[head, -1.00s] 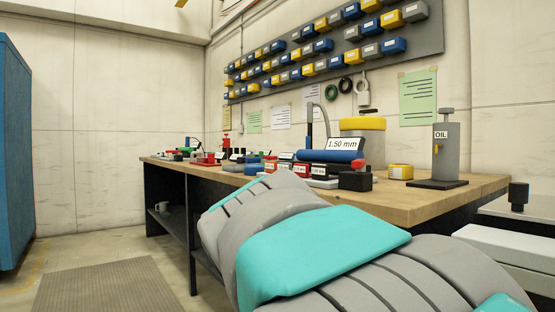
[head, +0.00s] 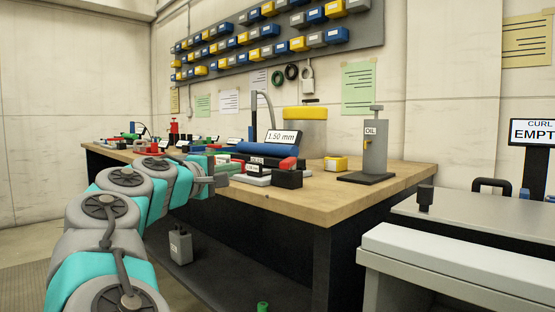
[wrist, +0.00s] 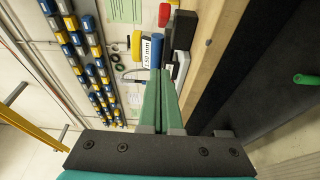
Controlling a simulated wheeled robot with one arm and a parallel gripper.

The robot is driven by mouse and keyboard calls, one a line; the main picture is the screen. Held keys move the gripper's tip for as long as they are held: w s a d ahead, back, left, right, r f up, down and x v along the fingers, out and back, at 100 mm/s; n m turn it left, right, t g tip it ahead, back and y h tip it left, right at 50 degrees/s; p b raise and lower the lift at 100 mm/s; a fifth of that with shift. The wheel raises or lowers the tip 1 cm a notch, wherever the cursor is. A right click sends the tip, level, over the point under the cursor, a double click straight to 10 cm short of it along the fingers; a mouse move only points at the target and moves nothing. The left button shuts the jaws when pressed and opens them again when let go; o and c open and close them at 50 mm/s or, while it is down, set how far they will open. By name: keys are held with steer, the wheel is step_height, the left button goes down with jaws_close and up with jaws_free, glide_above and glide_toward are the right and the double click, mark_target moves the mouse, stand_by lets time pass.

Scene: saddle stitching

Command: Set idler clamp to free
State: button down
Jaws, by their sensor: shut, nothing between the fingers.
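My gripper (wrist: 160,73) shows in the wrist view as two long green fingers pressed together, with nothing between them. In the head view my arm reaches in from the lower left, and my gripper (head: 221,181) ends in front of the workbench's front edge, near the bench-top device. That device has a blue roller (head: 266,149) with a red end, a "1.50 mm" display (head: 283,138) and small black and red labelled blocks in front. The blocks' lettering is too small to read surely. I cannot tell which part is the idler clamp, or its setting.
The wooden workbench (head: 345,190) runs along the wall, with an oil can (head: 374,150) and a yellow box (head: 336,163) on it. A grey machine (head: 450,263) stands at right beneath an "EMPTY" sign (head: 532,131). Bins hang on the wall. The near bench corner is clear.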

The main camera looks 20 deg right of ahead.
mark_target(288, 163)
steer(key=shift+s+d+x, duration=0.25)
steer(key=shift+x, duration=1.55)
steer(key=shift+s+d+x, duration=0.3)
steer(key=shift+x, duration=1.5)
steer(key=shift+s+d+x, duration=0.25)
steer(key=shift+x, duration=1.5)
steer(key=shift+s+d, duration=0.35)
steer(key=shift+d, duration=0.4)
steer(key=shift+s+d+p, duration=0.15)
steer(key=shift+d+p, duration=0.05)
steer(key=shift+p, duration=0.1)
